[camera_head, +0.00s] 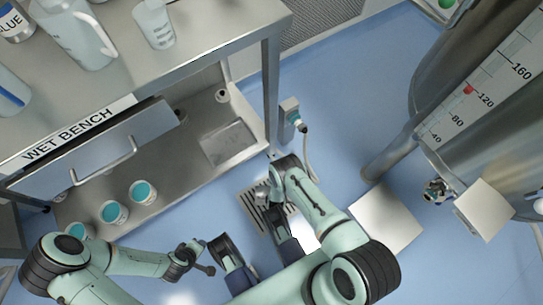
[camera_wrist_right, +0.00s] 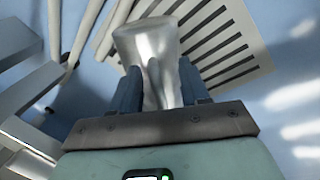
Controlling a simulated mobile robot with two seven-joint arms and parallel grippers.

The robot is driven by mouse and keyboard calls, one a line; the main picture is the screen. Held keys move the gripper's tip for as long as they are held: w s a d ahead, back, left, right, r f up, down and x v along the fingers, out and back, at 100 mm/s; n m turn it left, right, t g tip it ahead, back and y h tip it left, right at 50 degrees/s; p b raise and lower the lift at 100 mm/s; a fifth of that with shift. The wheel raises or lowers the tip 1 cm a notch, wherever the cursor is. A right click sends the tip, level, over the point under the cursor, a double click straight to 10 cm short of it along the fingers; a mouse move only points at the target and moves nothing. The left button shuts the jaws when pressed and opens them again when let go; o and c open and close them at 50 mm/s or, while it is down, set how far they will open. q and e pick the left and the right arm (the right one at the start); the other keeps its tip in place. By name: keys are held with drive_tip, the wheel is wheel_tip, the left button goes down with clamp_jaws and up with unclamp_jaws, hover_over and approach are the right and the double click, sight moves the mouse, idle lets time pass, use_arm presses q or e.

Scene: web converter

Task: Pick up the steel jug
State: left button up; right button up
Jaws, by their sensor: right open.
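The steel jug (camera_wrist_right: 147,45) is a shiny grey, tapered vessel in the right wrist view. The fingers of my right gripper (camera_wrist_right: 160,78) stand open on either side of its near part, which the gripper body partly hides. I cannot tell whether either finger touches it. In the head view, a small grey shape, probably the jug (camera_head: 262,188), shows beside my right arm over the slatted floor grate; the arm hides much of that spot. My left arm is at the lower left of the head view, with its hand around the lower middle; its finger opening is unclear.
The wet bench (camera_head: 205,30) fills the upper left, with plastic jugs on top and several teal-filled tubs (camera_head: 143,191) on its lower shelf. Its leg (camera_head: 271,95) stands near my right arm. A large steel tank (camera_head: 455,70) is at right. Blue floor lies between.

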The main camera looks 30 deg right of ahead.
clamp_jaws()
